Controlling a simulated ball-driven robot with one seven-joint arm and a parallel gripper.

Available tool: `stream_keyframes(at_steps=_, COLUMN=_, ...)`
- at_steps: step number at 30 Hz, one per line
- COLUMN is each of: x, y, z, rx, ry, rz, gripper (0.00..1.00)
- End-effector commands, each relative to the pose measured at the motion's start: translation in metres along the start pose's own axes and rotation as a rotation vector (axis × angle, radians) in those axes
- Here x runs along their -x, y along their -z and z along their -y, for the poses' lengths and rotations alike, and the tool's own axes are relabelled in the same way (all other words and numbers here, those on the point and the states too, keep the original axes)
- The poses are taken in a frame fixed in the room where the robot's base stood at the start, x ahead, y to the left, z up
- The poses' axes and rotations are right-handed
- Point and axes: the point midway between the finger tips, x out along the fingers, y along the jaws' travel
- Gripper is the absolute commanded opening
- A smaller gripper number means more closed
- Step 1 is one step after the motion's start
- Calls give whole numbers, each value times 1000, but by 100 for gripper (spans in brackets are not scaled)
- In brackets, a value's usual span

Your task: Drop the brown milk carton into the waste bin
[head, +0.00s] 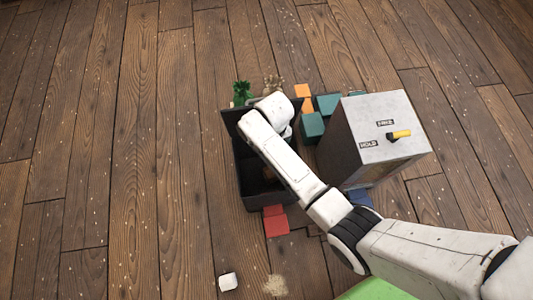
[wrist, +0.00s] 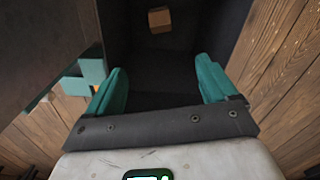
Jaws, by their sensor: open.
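The dark waste bin (head: 258,198) stands on the floor in the middle of the head view, partly covered by my arm. In the wrist view its dark inside (wrist: 208,28) lies ahead of my gripper. A small brown box, which looks like the milk carton (wrist: 160,19), is inside the bin near its far side, apart from my fingers. My gripper (wrist: 162,82) is open, its two teal fingers wide apart with nothing between them, over the bin. In the head view the arm hides the fingers.
A grey cabinet (head: 378,118) with a yellow lever (head: 400,134) stands right of the bin. Teal blocks (head: 312,126) and orange blocks (head: 303,91) lie behind, red blocks (head: 275,222) in front. A white piece (head: 228,281) lies nearer. The floor at left is clear.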

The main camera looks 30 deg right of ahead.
Motion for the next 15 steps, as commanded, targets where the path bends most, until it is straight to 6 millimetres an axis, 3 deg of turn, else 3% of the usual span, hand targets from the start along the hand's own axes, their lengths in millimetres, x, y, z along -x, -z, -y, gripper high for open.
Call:
stream_keyframes(at_steps=1, x=16, y=0, z=0, rx=0, ry=1, rz=-3, gripper=86)
stream_keyframes(at_steps=6, x=47, y=0, z=0, rx=1, ry=0, rz=-2, gripper=86)
stream_keyframes(at_steps=15, x=72, y=0, z=0, rx=1, ry=0, rz=1, gripper=86)
